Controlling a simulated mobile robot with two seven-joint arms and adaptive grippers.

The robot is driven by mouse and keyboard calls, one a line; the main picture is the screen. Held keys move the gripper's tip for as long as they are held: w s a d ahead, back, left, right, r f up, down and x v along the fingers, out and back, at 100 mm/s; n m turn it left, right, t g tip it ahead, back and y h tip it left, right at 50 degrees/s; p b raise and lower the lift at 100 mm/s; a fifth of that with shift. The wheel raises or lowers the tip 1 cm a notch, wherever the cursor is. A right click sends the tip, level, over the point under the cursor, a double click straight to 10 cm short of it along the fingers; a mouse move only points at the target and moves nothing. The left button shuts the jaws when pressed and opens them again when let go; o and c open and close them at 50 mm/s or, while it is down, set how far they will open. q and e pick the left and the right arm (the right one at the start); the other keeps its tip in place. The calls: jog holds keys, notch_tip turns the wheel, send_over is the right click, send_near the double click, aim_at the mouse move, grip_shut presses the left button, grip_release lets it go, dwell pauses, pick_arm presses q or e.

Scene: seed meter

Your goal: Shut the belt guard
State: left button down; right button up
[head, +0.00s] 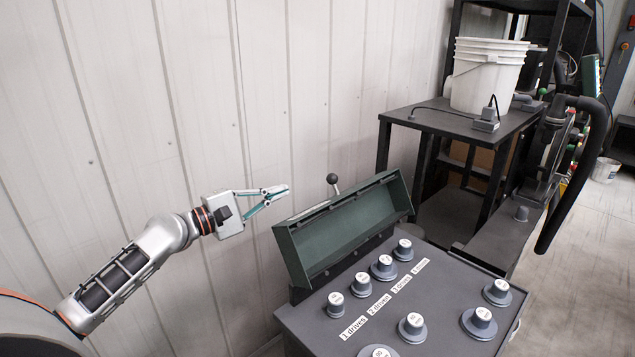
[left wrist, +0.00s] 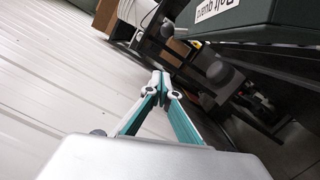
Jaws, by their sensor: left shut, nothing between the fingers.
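The belt guard (head: 345,227) is a dark green, hollow cover at the back edge of a grey panel box. It stands raised and tilted, with its open inside facing the panel. A lever with a black ball knob (head: 333,180) sticks up behind it. In the left wrist view the belt guard (left wrist: 262,22) shows at the top right with its white label upside down. My left gripper (head: 281,190) is shut and empty, in the air to the left of the guard and apart from it. Its closed fingertips (left wrist: 160,80) also show in the left wrist view. My right gripper is not in view.
The grey panel (head: 440,290) carries several round knobs and a row of labels. A dark table (head: 430,118) behind it on the right holds a white bucket (head: 488,75). A pale ribbed wall (head: 150,130) runs behind my left arm.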

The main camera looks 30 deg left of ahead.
pick_arm(q)
jog(key=w+d+r+p, duration=0.1)
jog(key=w+d+p, duration=0.3)
jog(key=w+d, duration=0.2)
jog(key=shift+d+r, duration=0.3)
jog(key=shift+d, duration=0.2)
